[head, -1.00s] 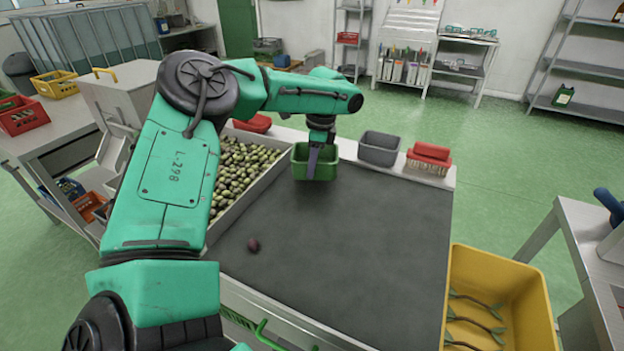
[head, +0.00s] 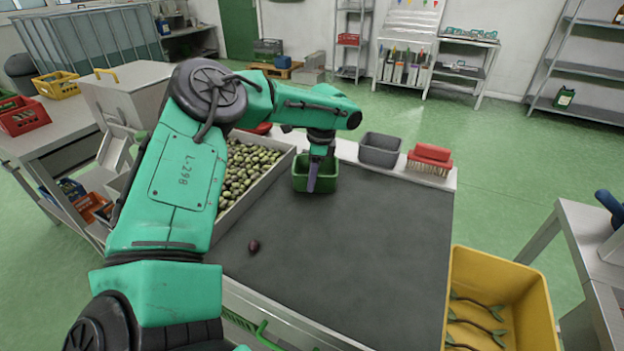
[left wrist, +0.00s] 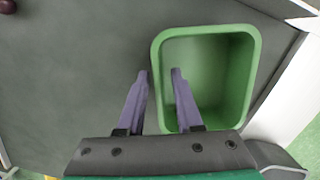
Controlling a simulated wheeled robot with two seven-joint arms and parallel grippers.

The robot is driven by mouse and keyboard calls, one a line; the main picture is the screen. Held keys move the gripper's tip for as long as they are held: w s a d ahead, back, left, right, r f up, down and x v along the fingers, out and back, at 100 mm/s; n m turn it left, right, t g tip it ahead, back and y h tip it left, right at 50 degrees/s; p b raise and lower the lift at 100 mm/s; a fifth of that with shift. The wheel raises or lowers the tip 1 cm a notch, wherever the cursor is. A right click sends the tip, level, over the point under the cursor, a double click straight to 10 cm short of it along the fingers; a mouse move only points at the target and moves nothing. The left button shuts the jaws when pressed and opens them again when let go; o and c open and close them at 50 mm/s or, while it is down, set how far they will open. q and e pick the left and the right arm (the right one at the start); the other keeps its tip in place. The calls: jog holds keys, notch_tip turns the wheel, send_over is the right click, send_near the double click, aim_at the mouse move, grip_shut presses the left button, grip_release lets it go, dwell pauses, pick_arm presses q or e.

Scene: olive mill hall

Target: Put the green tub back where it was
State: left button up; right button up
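The green tub (head: 308,184) is upright on the dark mat (head: 345,255), near its back edge and close to the olive tray's right side. It looks empty in the left wrist view (left wrist: 222,80). My left gripper (head: 316,188) is at the tub from above. In the left wrist view my left gripper (left wrist: 161,74) straddles the tub's left wall, one purple finger outside and one inside. The fingers stand apart with gaps to the wall. My right gripper is in neither view.
A tray of green olives (head: 248,170) lies left of the mat. A grey tub (head: 379,155) and a red brush (head: 430,158) stand on the back ledge. One dark olive (head: 254,246) lies on the mat. A yellow crate (head: 540,300) is at the right. The mat's middle is clear.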

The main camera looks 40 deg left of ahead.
pick_arm(q)
notch_tip(320, 180, up, 12)
jog(key=w+d, duration=0.1)
jog(key=shift+d+f+p, duration=0.15)
jog(key=shift+d+p, duration=0.05)
jog(key=shift+p, duration=0.15)
